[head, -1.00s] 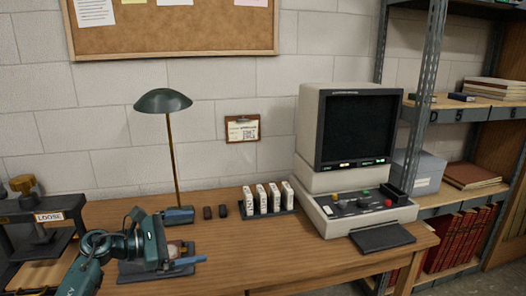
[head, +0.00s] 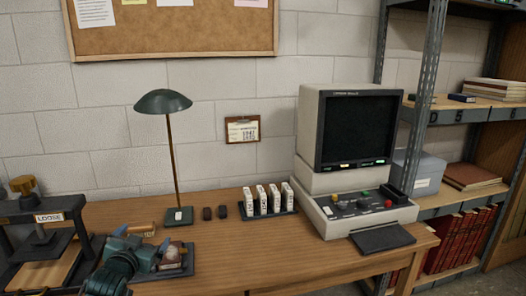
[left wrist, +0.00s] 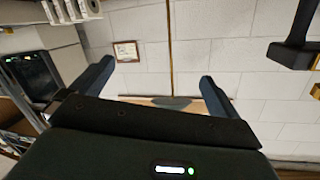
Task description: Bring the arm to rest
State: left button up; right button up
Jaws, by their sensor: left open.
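My left gripper (head: 142,240) is at the lower left of the head view, over the desk and beside a small dark tray (head: 183,272). In the left wrist view its two fingers (left wrist: 157,78) stand wide apart with nothing between them. The wall lies beyond them, and the picture is upside down. My left arm comes up from the bottom edge and hides part of the tray. My right gripper is not in view.
A press marked LOOSE (head: 50,217) stands left of the arm. A green lamp (head: 163,101) stands behind the gripper. White boxes (head: 262,201) in a rack and a microfilm reader (head: 312,170) stand to the right. The front middle of the desk (head: 260,255) is clear.

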pick_arm(q)
jog(key=s+d+f+g+h, duration=0.1)
jog(key=s+d+f, duration=0.4)
jog(key=s+f, duration=0.25)
jog(key=s+d+f+g+h, duration=0.1)
jog(key=s+d+f+g, duration=0.1)
jog(key=s+d+f, duration=0.45)
jog(key=s+d+f+g+h, duration=0.1)
jog(key=s+d+f, duration=0.1)
jog(key=s, duration=0.8)
jog(key=s+d+f+g+h, duration=0.1)
jog(key=s+d+f, duration=0.1)
jog(key=s, duration=0.9)
jog(key=shift+s+d+f+g, duration=0.2)
jog(key=shift+d+f+g, duration=0.15)
jog(key=shift+d, duration=0.55)
